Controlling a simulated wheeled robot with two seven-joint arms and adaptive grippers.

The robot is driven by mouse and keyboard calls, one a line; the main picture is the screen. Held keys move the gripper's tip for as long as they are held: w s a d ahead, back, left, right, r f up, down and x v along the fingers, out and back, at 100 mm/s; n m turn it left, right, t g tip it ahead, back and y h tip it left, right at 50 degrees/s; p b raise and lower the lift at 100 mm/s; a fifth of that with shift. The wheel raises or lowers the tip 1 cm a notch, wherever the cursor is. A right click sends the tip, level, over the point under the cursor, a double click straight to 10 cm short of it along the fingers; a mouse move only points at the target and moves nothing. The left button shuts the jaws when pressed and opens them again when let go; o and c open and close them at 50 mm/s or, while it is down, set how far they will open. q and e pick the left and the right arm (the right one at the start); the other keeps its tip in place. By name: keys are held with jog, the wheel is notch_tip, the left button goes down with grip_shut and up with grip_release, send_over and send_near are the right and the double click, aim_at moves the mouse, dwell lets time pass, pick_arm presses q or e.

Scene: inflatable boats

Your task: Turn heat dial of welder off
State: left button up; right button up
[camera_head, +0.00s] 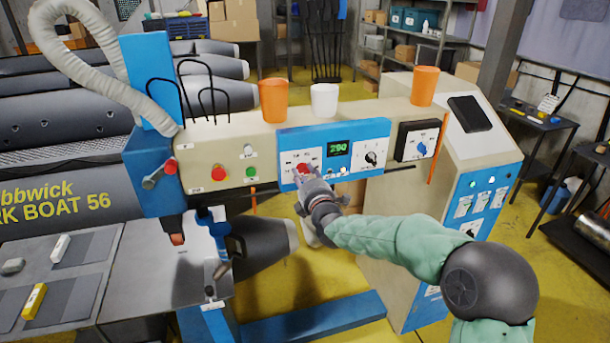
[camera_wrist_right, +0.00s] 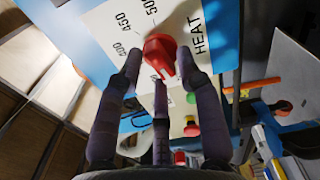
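The red heat dial (camera_wrist_right: 160,54) sits on a white scale plate marked 400, 450, 500 and HEAT in the right wrist view. In the head view it is a red knob (camera_head: 303,169) on the welder's blue control panel (camera_head: 311,136), partly hidden by my right gripper. The panel's green display (camera_head: 338,148) appears to read 290. My right gripper (camera_head: 309,182) is up at the panel. In the wrist view its fingers (camera_wrist_right: 158,66) are apart, with tips on both sides of the dial and a third finger below; contact is unclear. My left gripper is out of view.
An orange cup (camera_head: 273,100), a white cup (camera_head: 324,100) and another orange cup (camera_head: 425,86) stand on the welder's top. A red button (camera_head: 219,173) and a green button (camera_head: 250,171) are left of the panel. A cabinet (camera_head: 452,185) stands at right.

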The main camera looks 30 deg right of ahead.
jog(key=shift+r, duration=0.1)
jog(key=v, duration=1.2)
dwell(0.6)
jog(key=s+a+f+m+g+y+b, duration=0.1)
jog(key=a+f+m+g+y, duration=0.35)
jog(key=f, duration=1.15)
jog(key=a+f+m+g+y, duration=0.1)
jog(key=a+f+m+g, duration=0.55)
jog(key=f, duration=0.95)
jog(key=s+a+f+m+g+y, duration=0.1)
jog(key=s+a+f+m+g, duration=0.2)
jog(key=s+a+f, duration=0.4)
jog(key=s+a+f+m+g+y+b, duration=0.1)
jog(key=s+a+f+m+g, duration=0.2)
jog(key=s+f, duration=1.1)
jog(key=a+f+m, duration=0.1)
jog(key=a+m, duration=0.2)
jog(key=a, duration=0.1)
jog(key=shift+s+a, duration=0.25)
jog(key=shift+y, duration=0.25)
